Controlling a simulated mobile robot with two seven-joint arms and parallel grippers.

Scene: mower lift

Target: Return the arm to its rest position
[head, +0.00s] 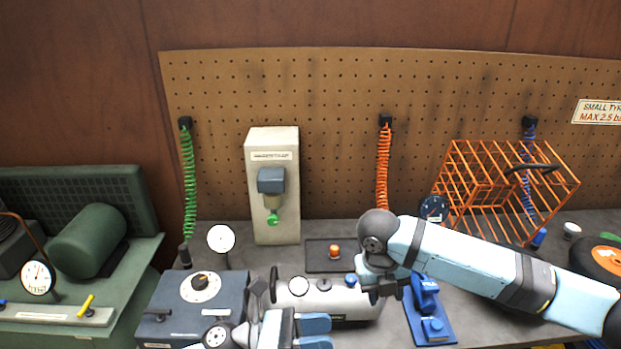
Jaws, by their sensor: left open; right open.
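My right arm (465,262) reaches in from the right across the bench. Its gripper (378,293) points down beside the right end of a silver tank (325,302) and hides part of it. I see nothing held in it, and I cannot tell whether it touches the tank. My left gripper (322,333) is low in the picture, in front of the tank, with its two blue fingers apart and nothing seen between them. The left arm is mostly cut off by the bottom edge.
A blue-grey box with a dial (200,287) stands left of the tank. A blue stand (432,318) is close right of my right gripper. An orange wire cage (500,190) and a wheel (603,258) are at right. A grey post unit (272,190) stands behind.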

